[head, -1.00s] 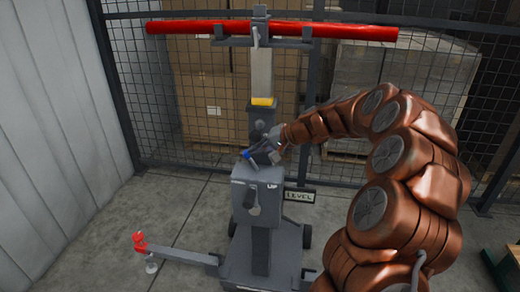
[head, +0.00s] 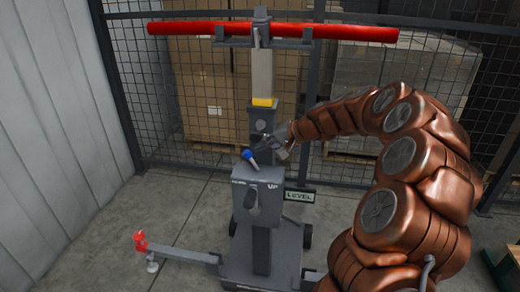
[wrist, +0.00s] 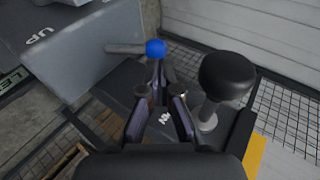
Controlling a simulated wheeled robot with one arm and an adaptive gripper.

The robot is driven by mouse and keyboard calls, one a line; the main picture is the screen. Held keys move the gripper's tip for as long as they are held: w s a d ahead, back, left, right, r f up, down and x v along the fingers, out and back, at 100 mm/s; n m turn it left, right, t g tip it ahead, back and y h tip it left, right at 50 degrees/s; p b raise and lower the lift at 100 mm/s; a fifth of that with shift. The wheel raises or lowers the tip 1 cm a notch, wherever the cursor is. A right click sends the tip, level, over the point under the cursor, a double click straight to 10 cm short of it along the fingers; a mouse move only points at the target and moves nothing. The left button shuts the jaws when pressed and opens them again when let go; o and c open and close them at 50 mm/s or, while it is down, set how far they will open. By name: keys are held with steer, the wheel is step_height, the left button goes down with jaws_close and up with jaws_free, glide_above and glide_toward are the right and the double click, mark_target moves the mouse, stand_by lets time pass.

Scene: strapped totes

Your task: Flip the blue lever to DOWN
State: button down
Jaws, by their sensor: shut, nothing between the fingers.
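The blue lever has a round blue knob (head: 247,154) on a short grey shaft, at the top of the grey control box (head: 258,198) on the lift mast. In the head view the shaft leans up and left, away from the side marked UP. The knob also shows at the top centre of the wrist view (wrist: 156,47), its shaft running left to the box. My gripper (head: 260,147) is shut and empty, just right of and behind the knob. In the wrist view its fingertips (wrist: 158,70) end just below the knob; I cannot tell whether they touch.
A black knob on a grey post (wrist: 227,75) stands right of my fingers in the wrist view. The mast (head: 262,80) carries a red bar (head: 180,29) on top. A LEVEL sign (head: 299,195) hangs right of the box. A mesh fence with boxes stands behind.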

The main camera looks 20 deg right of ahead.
steer(key=v, duration=1.1)
steer(key=shift+a+r+b, duration=0.2)
steer(key=shift+r+b, duration=0.25)
steer(key=shift+r, duration=0.05)
steer(key=s+a+n+g+h+p, duration=0.1)
steer(key=s+a+n+g+p, duration=0.2)
steer(key=s+a, duration=0.55)
steer(key=s+a+n+g+p, duration=0.3)
steer(key=s+a, duration=0.3)
steer(key=a, duration=0.6)
steer(key=s+f+n+g+h+p, duration=0.1)
steer(key=s+g+h+p, duration=0.1)
steer(key=s, duration=0.9)
steer(key=s+d+f+n+g+h+p, duration=0.1)
steer(key=s+g+h+p, duration=0.1)
steer(key=s, duration=0.9)
steer(key=shift+f+h+p, duration=0.4)
steer(key=shift+h+p, duration=0.35)
steer(key=shift+h, duration=0.25)
steer(key=c, duration=1.9)
jaws_free()
steer(key=shift+d, duration=0.1)
